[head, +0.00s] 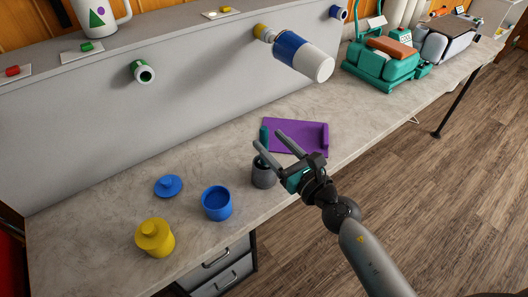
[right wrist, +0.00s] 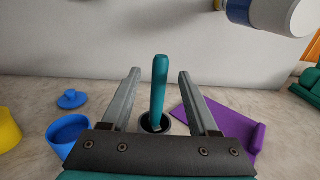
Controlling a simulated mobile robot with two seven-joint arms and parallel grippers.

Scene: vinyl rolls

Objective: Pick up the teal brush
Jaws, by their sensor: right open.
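The teal brush (head: 264,138) stands upright in a dark grey cup (head: 264,177) on the counter. In the right wrist view the brush (right wrist: 159,90) rises from the cup between the two fingers of my right gripper (right wrist: 160,75), with space on both sides. In the head view my right gripper (head: 267,140) comes in from the lower right, and its fingers partly cover the brush. It is open and holds nothing. I cannot see the brush's lower end inside the cup. My left gripper is not in view.
A purple sheet with a rolled edge (head: 300,141) lies behind the gripper. A blue cup (head: 217,206), a blue lid (head: 168,186) and a yellow jar (head: 155,239) stand to the left. A blue-and-white roll (head: 303,56) sticks out from the wall. A teal machine (head: 380,65) stands farther right.

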